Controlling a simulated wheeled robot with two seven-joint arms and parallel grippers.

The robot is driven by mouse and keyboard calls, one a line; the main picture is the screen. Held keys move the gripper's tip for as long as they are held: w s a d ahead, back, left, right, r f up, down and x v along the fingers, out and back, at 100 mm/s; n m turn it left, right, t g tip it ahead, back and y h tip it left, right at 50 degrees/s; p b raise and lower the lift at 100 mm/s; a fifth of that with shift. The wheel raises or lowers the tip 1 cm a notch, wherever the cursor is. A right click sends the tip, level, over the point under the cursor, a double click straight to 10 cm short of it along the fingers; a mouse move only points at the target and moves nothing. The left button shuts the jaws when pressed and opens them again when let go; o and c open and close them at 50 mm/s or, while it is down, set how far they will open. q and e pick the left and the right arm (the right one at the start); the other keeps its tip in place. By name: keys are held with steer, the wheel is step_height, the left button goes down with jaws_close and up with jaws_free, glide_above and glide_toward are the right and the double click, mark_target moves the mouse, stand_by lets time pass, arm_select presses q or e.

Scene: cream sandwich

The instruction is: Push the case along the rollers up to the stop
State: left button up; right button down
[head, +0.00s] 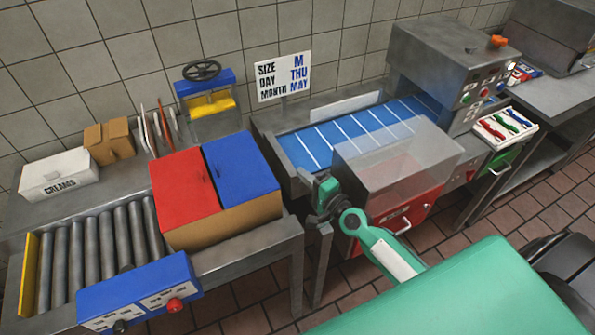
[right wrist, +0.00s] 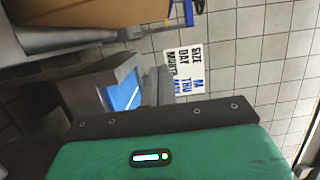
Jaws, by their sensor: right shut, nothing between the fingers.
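The case (head: 222,222) is a cardboard box with one red and one blue top flap. It sits at the right end of the roller conveyor (head: 105,250). A yellow plate (head: 28,272), which looks like the stop, stands at the far left end, with bare rollers between it and the case. My right gripper (head: 320,200) is shut and empty, just right of the case and apart from it. The cardboard side of the case (right wrist: 95,12) shows at the top of the right wrist view. My fingertips are hidden there. My left gripper is not in view.
A control box (head: 140,292) with a red button is at the rollers' front. Behind are a CREAMS box (head: 58,175) and a handwheel press (head: 207,95). A blue belt (head: 350,130) with a clear-covered red unit (head: 400,165) lies right of my gripper.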

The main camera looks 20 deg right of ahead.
arm_select(q)
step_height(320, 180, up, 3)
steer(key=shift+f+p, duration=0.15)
steer(key=shift+p, duration=1.1)
arm_select(e)
steer(key=w+a, duration=0.6)
steer(key=w, duration=0.1)
steer(key=shift+w, duration=0.3)
steer(key=shift+a+f, duration=0.1)
